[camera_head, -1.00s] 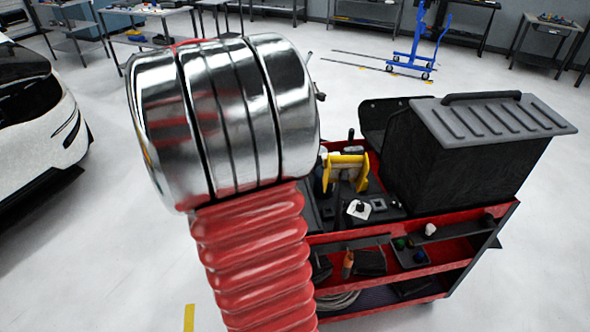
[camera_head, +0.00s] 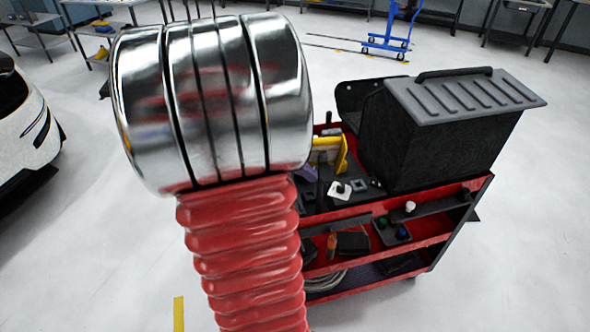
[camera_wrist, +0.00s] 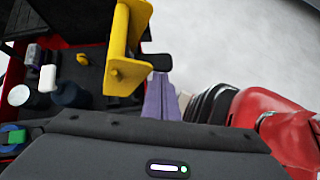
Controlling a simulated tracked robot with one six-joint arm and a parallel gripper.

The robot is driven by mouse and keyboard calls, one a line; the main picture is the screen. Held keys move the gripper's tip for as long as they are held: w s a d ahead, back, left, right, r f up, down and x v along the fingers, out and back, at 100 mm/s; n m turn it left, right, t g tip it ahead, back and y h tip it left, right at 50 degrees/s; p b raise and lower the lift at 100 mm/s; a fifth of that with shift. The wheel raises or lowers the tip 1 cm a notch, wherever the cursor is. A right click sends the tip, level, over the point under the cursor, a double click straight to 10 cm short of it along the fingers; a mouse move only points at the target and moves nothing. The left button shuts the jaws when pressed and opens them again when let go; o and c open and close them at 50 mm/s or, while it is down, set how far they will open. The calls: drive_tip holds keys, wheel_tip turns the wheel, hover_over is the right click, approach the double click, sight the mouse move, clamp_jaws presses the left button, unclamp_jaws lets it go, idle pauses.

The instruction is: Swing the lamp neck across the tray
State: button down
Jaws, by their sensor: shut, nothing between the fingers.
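A yellow upright part (camera_head: 338,152) stands on the cart top, partly hidden behind my chrome and red arm. In the wrist view the yellow part (camera_wrist: 124,40) is close, with a round knob on its side; it may be the lamp neck, but no lamp head shows clearly. The dark tray top with red edges (camera_head: 314,143) is under it; its red edge also shows in the wrist view (camera_wrist: 88,78). My gripper (camera_wrist: 160,76), with purple fingers, is shut and empty, just right of the yellow part's lower end. I cannot tell whether they touch.
A black box (camera_head: 437,140) with a ribbed grey lid fills the right of the red cart (camera_head: 400,222). Small bottles (camera_wrist: 48,78) stand left of the yellow part. A white car (camera_head: 30,125) is at the left. A blue hoist (camera_head: 392,35) and benches stand behind. The floor between is clear.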

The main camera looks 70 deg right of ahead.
drive_tip(key=shift+s, duration=0.15)
drive_tip(key=shift+s+n+h, duration=0.3)
drive_tip(key=shift+s+n, duration=0.1)
drive_tip(key=shift+s, duration=0.35)
drive_tip(key=w+a+r, duration=0.6)
drive_tip(key=w+r, duration=0.1)
drive_tip(key=w, duration=0.2)
idle(0.5)
drive_tip(key=shift+w+a, duration=0.1)
